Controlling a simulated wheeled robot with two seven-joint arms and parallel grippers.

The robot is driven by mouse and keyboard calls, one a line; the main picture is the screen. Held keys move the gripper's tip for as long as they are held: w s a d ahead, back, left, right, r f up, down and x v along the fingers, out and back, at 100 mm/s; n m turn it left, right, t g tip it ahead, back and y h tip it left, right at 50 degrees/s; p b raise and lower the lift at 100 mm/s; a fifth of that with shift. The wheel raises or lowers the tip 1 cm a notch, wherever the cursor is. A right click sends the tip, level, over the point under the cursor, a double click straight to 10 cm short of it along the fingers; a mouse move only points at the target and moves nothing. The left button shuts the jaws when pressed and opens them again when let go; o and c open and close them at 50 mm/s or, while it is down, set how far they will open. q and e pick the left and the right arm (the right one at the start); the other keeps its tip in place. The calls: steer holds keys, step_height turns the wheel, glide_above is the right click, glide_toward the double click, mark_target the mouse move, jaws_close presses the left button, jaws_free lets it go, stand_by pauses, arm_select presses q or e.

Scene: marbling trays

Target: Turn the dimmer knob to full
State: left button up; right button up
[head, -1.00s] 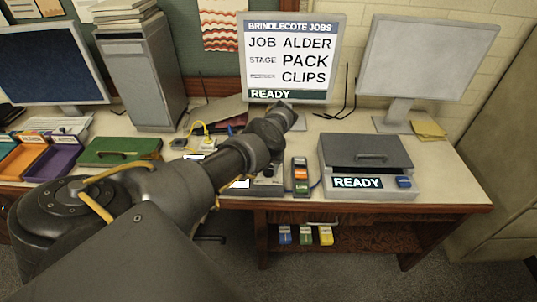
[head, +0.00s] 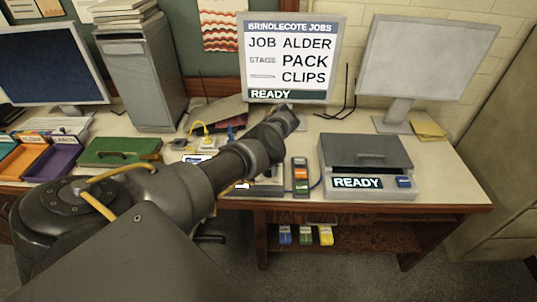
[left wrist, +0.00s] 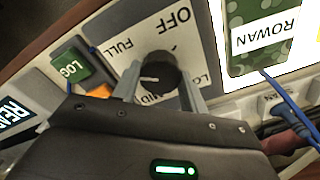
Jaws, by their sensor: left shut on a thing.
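The dimmer knob (left wrist: 162,72) is dark and round, on a pale plate (left wrist: 187,48) lettered OFF, FULL and MID; another label is partly hidden. My left gripper (left wrist: 160,85) is shut on the knob, one finger on each side, in the left wrist view. A white mark on the knob points to the left of that picture, between FULL and MID. In the head view my left arm covers most of the plate, and the knob and fingertips cannot be made out. My right gripper is not in view.
In the head view, a grey READY box (head: 368,152) stands right, a green case (head: 118,151) left.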

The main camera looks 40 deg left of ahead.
arm_select(q)
steer(key=o, duration=1)
steer(key=shift+r, duration=0.1)
